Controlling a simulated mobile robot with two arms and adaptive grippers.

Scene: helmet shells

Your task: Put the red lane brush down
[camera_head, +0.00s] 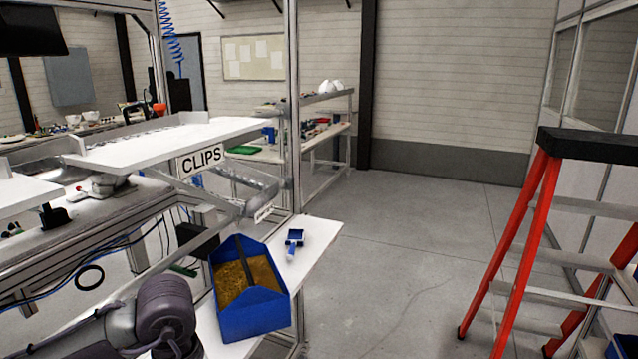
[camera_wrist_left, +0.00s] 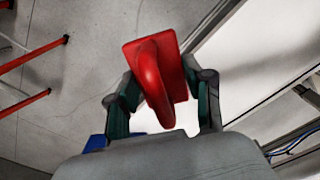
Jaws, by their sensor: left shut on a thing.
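The red lane brush (camera_wrist_left: 148,68) shows in the left wrist view as a flat red block with a curved red handle. My left gripper (camera_wrist_left: 165,92) is shut on it, with one finger on each side of the handle. Behind the brush, grey floor shows on the left and a white surface (camera_wrist_left: 252,65) on the right. I cannot tell how high the brush is above that surface. In the head view my left arm comes in at the bottom left, and I cannot make out the brush there. My right gripper is in neither view.
A white bench top (camera_head: 322,240) carries a blue bin (camera_head: 255,318) of brownish contents and a small blue scoop (camera_head: 293,242). A white shelf labelled CLIPS (camera_head: 150,143) stands above, left. A red stepladder (camera_head: 523,245) stands right. The floor between is clear.

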